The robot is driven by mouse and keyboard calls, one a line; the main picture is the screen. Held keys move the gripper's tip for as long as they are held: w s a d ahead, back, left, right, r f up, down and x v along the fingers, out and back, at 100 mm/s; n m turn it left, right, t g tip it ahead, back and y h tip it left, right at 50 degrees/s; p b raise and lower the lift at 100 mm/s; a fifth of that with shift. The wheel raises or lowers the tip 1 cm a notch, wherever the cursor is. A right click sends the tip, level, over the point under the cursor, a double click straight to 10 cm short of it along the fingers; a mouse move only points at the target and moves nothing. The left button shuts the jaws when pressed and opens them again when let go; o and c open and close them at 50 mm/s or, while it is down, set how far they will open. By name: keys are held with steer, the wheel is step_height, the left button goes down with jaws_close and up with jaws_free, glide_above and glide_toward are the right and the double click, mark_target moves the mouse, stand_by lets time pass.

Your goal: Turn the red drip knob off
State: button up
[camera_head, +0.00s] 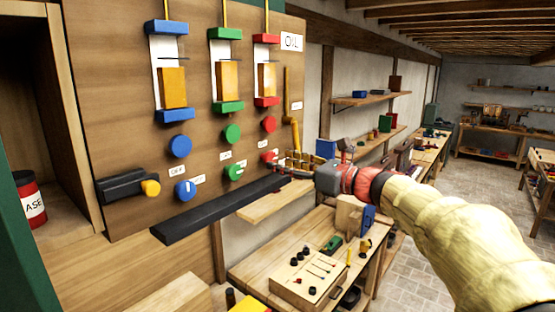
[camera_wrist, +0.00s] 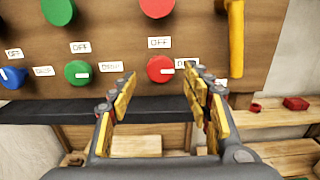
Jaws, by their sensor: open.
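The lower red knob (camera_head: 267,157) is on the brown oil board, under an upper red knob (camera_head: 269,124). In the wrist view the lower red knob (camera_wrist: 158,69) has a white pointer mark pointing right, towards a label partly hidden by a finger. An OFF label (camera_wrist: 159,42) is just above the knob. My gripper (camera_head: 284,160) is at the board's lower right. In the wrist view my gripper (camera_wrist: 160,82) is open and empty, with the lower red knob between and beyond its fingertips. I cannot tell whether a finger touches it.
A dark ledge (camera_head: 215,210) runs along the board's bottom, below the knobs. The lower green knob (camera_wrist: 78,72) is left of the red one. A yellow handle (camera_wrist: 236,38) hangs at the right. A workbench (camera_head: 255,262) with tools stands below.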

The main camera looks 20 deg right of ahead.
mark_target(267, 158)
steer(key=shift+x, duration=1.45)
steer(key=shift+f, duration=0.1)
steer(key=shift+c, duration=0.8)
steer(key=c, duration=1)
